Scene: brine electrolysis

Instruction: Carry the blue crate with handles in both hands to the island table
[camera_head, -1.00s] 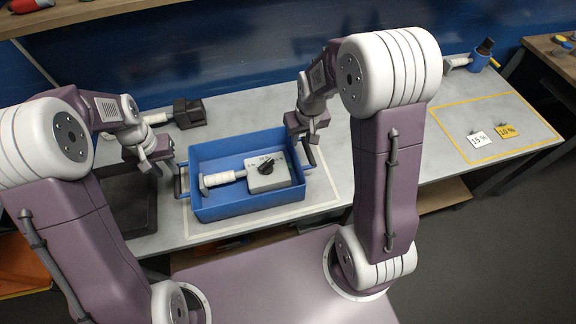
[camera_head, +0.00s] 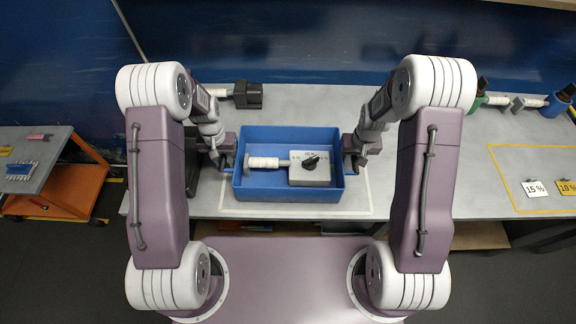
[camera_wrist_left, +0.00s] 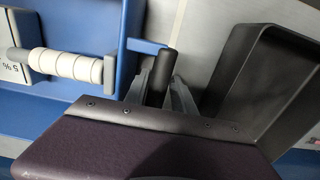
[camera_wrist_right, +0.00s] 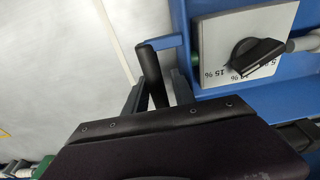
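The blue crate (camera_head: 290,192) stands upright on the grey table inside a pale outline. In it lie a grey box with a black knob (camera_head: 310,168) and a white cylindrical piece (camera_head: 264,162). My left gripper (camera_head: 226,160) is at the crate's left handle; the left wrist view shows its fingers (camera_wrist_left: 160,90) closed in on both sides of the dark bar (camera_wrist_left: 165,62). My right gripper (camera_head: 352,160) is at the right handle; the right wrist view shows its fingers (camera_wrist_right: 157,92) close around that bar (camera_wrist_right: 147,58). No lift is visible. The island table cannot be identified for certain.
A black tray (camera_wrist_left: 270,85) stands just left of the crate. A black device (camera_head: 247,95) stands behind it. An orange cart (camera_head: 70,190) stands at the far left.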

